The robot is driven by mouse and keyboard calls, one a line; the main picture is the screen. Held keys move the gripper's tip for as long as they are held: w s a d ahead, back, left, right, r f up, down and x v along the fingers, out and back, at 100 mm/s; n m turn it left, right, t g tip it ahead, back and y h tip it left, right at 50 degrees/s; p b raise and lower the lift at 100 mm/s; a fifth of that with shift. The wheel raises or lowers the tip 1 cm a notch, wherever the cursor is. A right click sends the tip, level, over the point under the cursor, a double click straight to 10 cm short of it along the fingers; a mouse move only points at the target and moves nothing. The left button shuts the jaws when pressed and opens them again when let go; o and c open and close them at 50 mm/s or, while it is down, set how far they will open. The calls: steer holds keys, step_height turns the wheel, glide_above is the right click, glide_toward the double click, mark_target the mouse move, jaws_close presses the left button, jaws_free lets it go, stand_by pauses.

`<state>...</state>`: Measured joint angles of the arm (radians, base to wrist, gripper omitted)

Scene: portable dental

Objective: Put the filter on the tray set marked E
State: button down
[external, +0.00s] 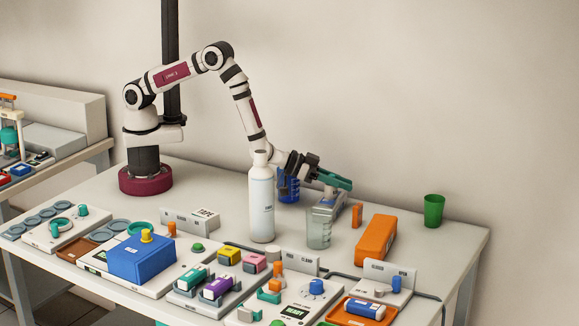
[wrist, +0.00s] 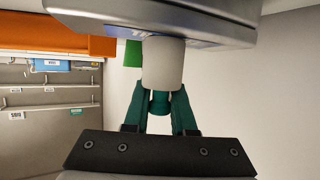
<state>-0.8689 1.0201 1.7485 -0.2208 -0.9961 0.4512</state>
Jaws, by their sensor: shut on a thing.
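My gripper (external: 338,180) reaches out low over the back of the table, beside a grey device (external: 327,208), with its green fingers pointing right. In the wrist view, my gripper (wrist: 158,98) is shut on a pale cylinder with a teal neck, likely the filter (wrist: 162,66). Its far end is next to the grey body that fills the top of that view; I cannot tell whether they touch. In the external view the filter cannot be made out. An orange tray (external: 338,313) with a blue-and-white item lies at the front right. I cannot read an E on any tray set.
A tall white bottle (external: 262,205), a clear beaker (external: 318,230) and a blue beaker (external: 289,187) stand close to my gripper. An orange box (external: 376,238) and a green cup (external: 434,210) are to the right. Several devices and upright signs crowd the front.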

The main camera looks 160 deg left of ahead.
steer(key=c, duration=0.7)
jaws_free()
steer(key=shift+c, duration=0.2)
steer(key=shift+r, duration=0.15)
steer(key=v, duration=1.2)
